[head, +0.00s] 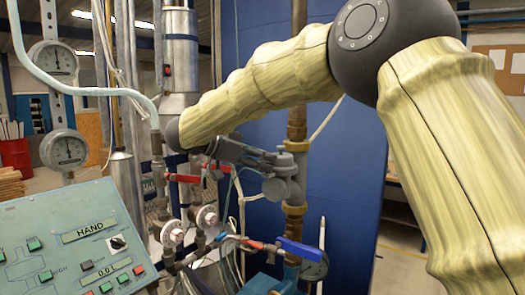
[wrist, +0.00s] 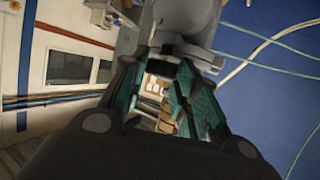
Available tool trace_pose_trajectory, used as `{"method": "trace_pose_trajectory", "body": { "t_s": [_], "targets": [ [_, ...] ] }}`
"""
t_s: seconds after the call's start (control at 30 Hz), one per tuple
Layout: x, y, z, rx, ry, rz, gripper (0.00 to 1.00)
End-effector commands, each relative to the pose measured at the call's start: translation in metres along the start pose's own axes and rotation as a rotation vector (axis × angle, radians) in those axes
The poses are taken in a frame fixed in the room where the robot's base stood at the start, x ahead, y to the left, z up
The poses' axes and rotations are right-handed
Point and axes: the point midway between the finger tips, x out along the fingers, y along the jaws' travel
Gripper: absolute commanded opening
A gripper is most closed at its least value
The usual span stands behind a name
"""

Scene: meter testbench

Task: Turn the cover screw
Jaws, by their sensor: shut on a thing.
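The grey fitting (head: 294,184) with rounded caps stands on the brass-coloured pipe, right of the centre in the head view. Its grey body also fills the top of the wrist view (wrist: 185,18). My gripper (head: 274,159) reaches it from the left, with its fingertips against the fitting. In the wrist view, the green-padded fingers of my gripper (wrist: 178,62) converge on a small grey part at the fitting's lower edge. The gripper is shut on this part, which I take to be the cover screw. The fingers hide most of it, and its turn angle cannot be read.
Red-handled valves (head: 184,178) stand left of and below my gripper. A blue lever (head: 302,250) and a gauge (head: 315,266) are below the fitting. A control panel (head: 75,235) is at lower left. Thin hoses hang close by. A blue wall (head: 350,190) stands behind.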

Motion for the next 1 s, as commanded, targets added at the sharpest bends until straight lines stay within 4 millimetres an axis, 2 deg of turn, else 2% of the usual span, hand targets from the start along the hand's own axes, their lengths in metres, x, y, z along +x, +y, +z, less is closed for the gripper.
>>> {"method": "trace_pose_trajectory", "body": {
  "t_s": [0.4,0.93,0.97,1.0],
  "targets": [
    [0.0005,-0.0037,-0.0004,0.07,-0.001,0.169,0.06],
    [0.0006,-0.0037,-0.0001,0.079,0.0,0.189,0.06],
    [0.0006,-0.0037,-0.0001,0.079,0.0,0.189,0.35],
    [0.0006,-0.0037,-0.0001,0.079,0.0,0.189,0.43]
  ]
}}
